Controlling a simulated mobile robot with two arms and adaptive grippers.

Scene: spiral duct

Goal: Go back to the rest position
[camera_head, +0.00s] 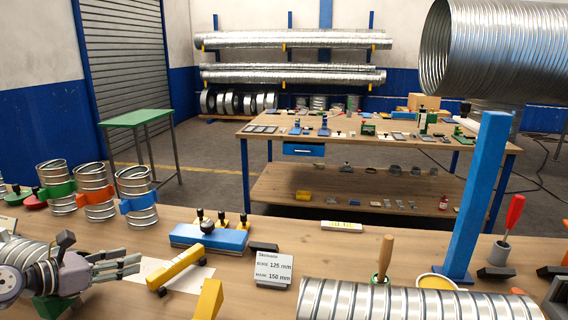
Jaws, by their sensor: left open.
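My left gripper (128,266) reaches in from the lower left, above the near wooden workbench (335,258). Its fingers point right and are open, with nothing seen between them. They hover over or near a white sheet (178,277); I cannot tell the exact height. A yellow bar tool (176,269) lies just to the right of the fingertips. My right gripper is not in view.
Short duct pieces with coloured clamps (137,197) stand at the left. A blue block with knobs (209,236), a label sign (273,269), a long spiral duct (415,302) and a blue post (480,200) occupy the bench. A second table (350,131) stands behind.

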